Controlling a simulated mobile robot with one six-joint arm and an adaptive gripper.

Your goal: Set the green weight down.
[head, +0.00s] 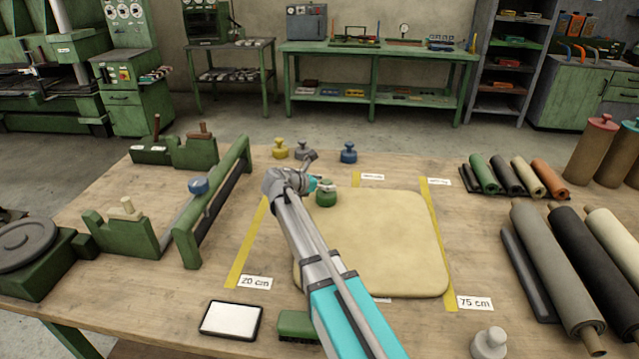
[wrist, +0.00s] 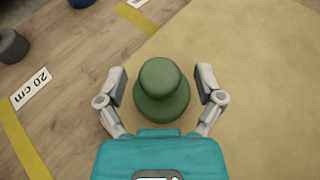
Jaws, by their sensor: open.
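The green weight (head: 326,198) stands upright on the tan sheet (head: 385,245), near the sheet's back left corner. In the wrist view the green weight (wrist: 161,92) sits between the two fingers of my gripper (wrist: 162,84). The fingers are open, with a small gap showing on each side of the weight. In the head view my gripper (head: 324,187) is right at the weight's top, and the arm hides part of the sheet's left side.
Yellow, grey and blue weights (head: 348,152) stand behind the sheet. Yellow tape strips (head: 436,240) run along both sides. A green stand with a bar (head: 212,205) is at left. Rolls (head: 555,265) lie at right. A white pad (head: 231,319) lies in front. Most of the sheet is bare.

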